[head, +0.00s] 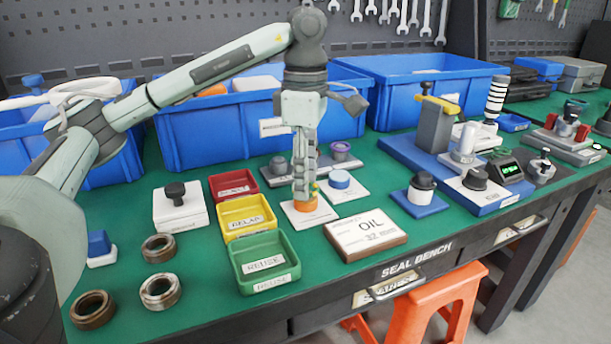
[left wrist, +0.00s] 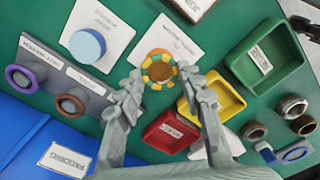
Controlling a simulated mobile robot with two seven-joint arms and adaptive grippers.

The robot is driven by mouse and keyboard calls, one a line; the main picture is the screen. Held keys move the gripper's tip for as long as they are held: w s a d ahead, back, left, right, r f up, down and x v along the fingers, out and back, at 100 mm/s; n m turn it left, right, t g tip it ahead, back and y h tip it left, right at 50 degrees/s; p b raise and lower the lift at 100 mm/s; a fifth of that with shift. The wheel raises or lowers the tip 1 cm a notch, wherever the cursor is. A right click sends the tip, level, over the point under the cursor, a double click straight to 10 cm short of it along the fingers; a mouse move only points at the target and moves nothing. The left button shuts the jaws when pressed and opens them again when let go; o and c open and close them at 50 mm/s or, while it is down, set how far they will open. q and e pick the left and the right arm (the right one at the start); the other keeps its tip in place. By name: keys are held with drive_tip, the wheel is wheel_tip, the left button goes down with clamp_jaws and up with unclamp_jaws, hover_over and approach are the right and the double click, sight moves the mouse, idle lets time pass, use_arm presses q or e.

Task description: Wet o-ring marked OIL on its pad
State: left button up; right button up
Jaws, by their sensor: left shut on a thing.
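My left gripper (head: 305,192) reaches straight down over an orange pad (head: 306,205) on a white card at mid-bench. It is shut on a yellow-and-green banded ring, which in the left wrist view (left wrist: 159,68) lies between the fingertips, over the orange pad. The fingers hide part of the ring, and I cannot tell whether it touches the pad. A wooden plaque (head: 372,252) reading OIL and 32 mm lies in front, to the right. A round blue pad (head: 339,179) on its own white card stands just right of the gripper. My right gripper is not in view.
Red (head: 250,194), yellow (head: 268,230) and green (head: 285,279) trays stand left of the gripper. Metal rings (head: 160,291) lie farther left. A grey rack (left wrist: 60,82) holds purple and brown rings. Blue bins (head: 200,142) stand behind; a blue-based test device (head: 405,153) stands right.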

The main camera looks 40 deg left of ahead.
use_arm(q)
drive_tip(key=shift+r+p, duration=1.3)
drive_tip(key=shift+r, duration=0.7)
drive_tip(key=shift+f, duration=0.1)
